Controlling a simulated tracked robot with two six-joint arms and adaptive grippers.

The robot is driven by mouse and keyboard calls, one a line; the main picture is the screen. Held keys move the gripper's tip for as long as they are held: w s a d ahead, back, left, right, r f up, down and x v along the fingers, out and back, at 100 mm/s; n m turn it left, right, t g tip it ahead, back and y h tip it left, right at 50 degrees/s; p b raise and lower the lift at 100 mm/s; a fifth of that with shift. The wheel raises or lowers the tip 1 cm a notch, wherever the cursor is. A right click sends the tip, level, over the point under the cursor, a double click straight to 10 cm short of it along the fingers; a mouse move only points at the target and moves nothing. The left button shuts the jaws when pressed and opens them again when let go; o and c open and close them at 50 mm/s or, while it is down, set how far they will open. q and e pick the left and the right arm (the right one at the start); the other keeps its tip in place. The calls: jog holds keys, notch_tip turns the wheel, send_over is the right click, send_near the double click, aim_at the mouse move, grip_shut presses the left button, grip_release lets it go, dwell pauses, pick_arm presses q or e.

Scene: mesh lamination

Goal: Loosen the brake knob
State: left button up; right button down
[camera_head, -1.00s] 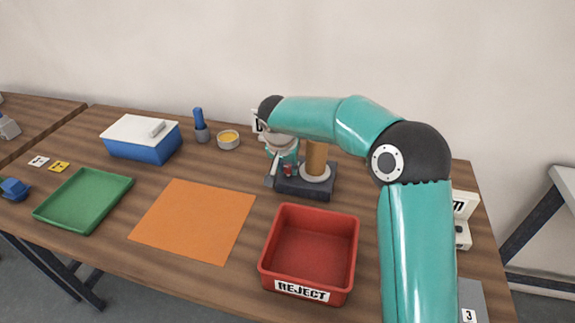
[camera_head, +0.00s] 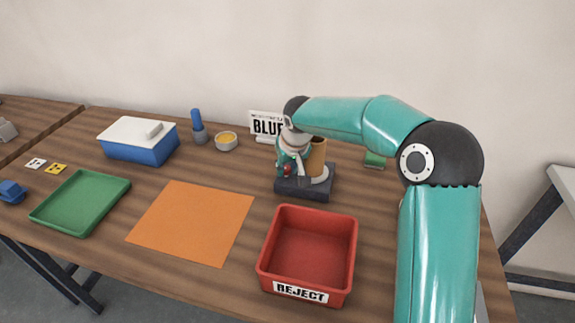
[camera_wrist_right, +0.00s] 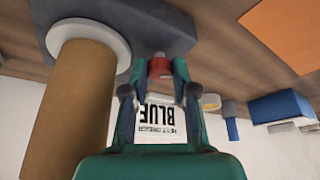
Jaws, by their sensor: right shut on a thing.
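The dispenser has a dark base (camera_head: 300,190) and an upright brown roll (camera_head: 316,158) on a white flange. The brake knob is small and red (camera_head: 287,171), low on the left side of the roll. My right gripper (camera_head: 286,168) reaches down to it from above. In the right wrist view the gripper (camera_wrist_right: 156,70) is shut on the red knob (camera_wrist_right: 159,66), which shows between the fingertips. The brown roll (camera_wrist_right: 75,110) stands close beside the gripper there, at the left. My left gripper is not in view.
A red REJECT bin (camera_head: 308,250) stands in front of the dispenser. An orange sheet (camera_head: 192,222) and a green tray (camera_head: 82,202) lie to the left. A BLUE sign (camera_head: 265,124) stands behind. A blue box with a white lid (camera_head: 139,142) is at the back left.

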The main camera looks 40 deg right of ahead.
jog(key=shift+d+r+n+y+p, duration=0.15)
jog(key=shift+n+y+p, duration=0.3)
jog(key=shift+n, duration=0.75)
jog(key=shift+w, duration=0.1)
jog(key=c, duration=0.9)
grip_release()
jog(key=shift+s+v, duration=0.2)
jog(key=shift+v, duration=3.7)
